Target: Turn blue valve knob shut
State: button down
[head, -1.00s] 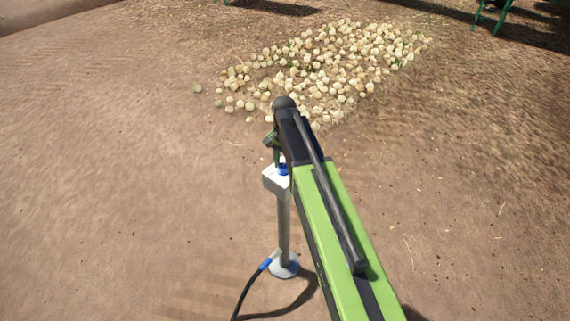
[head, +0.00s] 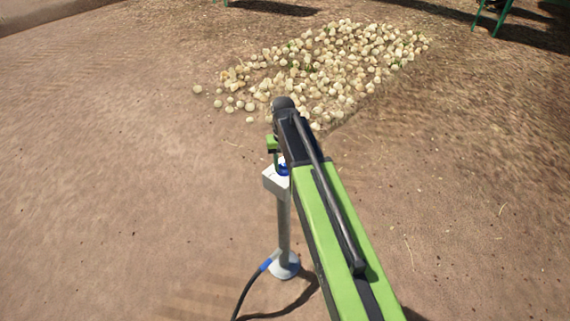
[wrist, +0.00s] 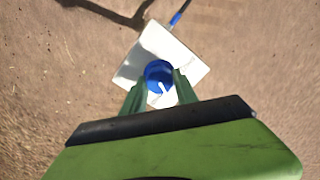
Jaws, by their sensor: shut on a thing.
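The blue valve knob (wrist: 158,73) sits on top of a white box (wrist: 180,50) in the wrist view, with a white mark on its face. My gripper (wrist: 159,86) has its two green fingers on either side of the knob, shut on it. In the head view the knob (head: 284,169) shows just below my gripper (head: 277,156), partly hidden by the arm. The white box (head: 271,180) stands on a grey post (head: 284,225) with a round foot on the ground.
A black hose (head: 246,289) with a blue fitting (head: 267,263) runs from the post's foot. A pile of onions (head: 325,68) lies on the soil beyond. Green legs (head: 500,20) stand at the top right. The ground left of the post is clear.

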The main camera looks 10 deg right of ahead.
jog(key=n, duration=0.4)
jog(key=shift+n, duration=0.3)
jog(key=n, duration=0.3)
jog(key=shift+n, duration=0.3)
jog(key=n, duration=0.4)
jog(key=shift+d+n, duration=0.1)
jog(key=shift+n, duration=2.1)
jog(key=c, duration=0.9)
grip_release()
jog(key=shift+c, duration=0.2)
